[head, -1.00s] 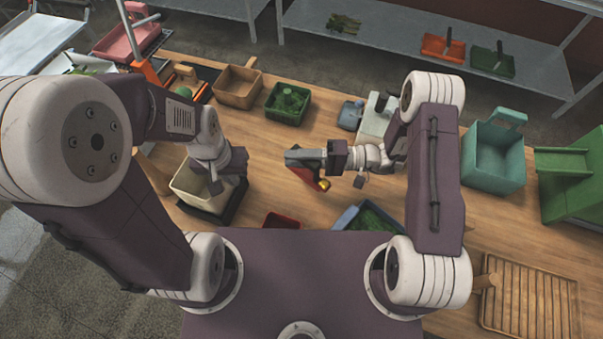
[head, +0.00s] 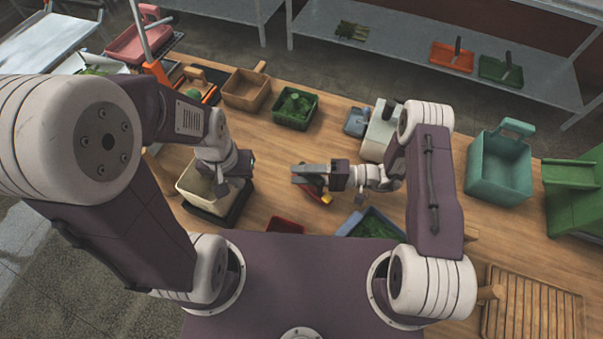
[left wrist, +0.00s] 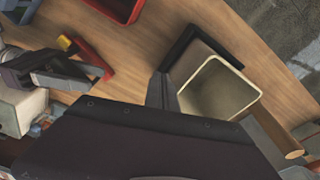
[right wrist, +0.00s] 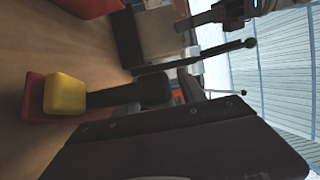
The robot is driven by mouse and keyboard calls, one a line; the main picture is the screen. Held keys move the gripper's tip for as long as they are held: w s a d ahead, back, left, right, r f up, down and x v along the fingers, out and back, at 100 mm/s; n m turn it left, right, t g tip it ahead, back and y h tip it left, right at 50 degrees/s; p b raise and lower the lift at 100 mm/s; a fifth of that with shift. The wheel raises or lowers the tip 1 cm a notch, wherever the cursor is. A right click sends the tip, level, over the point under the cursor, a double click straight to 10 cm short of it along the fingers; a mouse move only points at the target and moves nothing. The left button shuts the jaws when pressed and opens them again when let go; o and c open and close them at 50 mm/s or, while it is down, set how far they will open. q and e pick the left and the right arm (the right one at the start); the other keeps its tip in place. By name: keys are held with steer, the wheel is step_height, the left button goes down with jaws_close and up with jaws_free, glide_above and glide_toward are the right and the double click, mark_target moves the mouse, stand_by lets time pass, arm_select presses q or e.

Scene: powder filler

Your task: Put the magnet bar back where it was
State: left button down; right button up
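The magnet bar appears to be the dark bar (right wrist: 112,96) standing roughly upright, with a dark block at its top and a yellow block (right wrist: 65,93) at its low end. A red base (right wrist: 36,98) is at that yellow end; whether they touch is unclear. My right gripper (head: 308,173) is at the bar's upper end and looks shut on it, though the fingers are partly hidden. The yellow part (left wrist: 65,42) and red base (left wrist: 95,58) also show in the left wrist view. My left gripper (left wrist: 162,91) looks shut and empty beside a cream bin (left wrist: 213,92).
A red tray (head: 285,226) and a blue-grey bin (head: 345,229) lie near my base. A wooden box (head: 247,91) and green box (head: 294,120) stand behind. Some bare wood lies around my right gripper.

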steer(key=shift+d+r, duration=0.1)
steer(key=shift+r, duration=0.1)
steer(key=d+b, duration=0.1)
steer(key=d, duration=0.2)
steer(key=d+b, duration=0.1)
steer(key=d, duration=0.3)
steer(key=d+b, duration=0.2)
steer(key=d, duration=0.2)
steer(key=shift+w+f, duration=0.2)
steer(key=shift+w, duration=0.05)
steer(key=shift+d+r, duration=0.15)
steer(key=shift+d, duration=0.3)
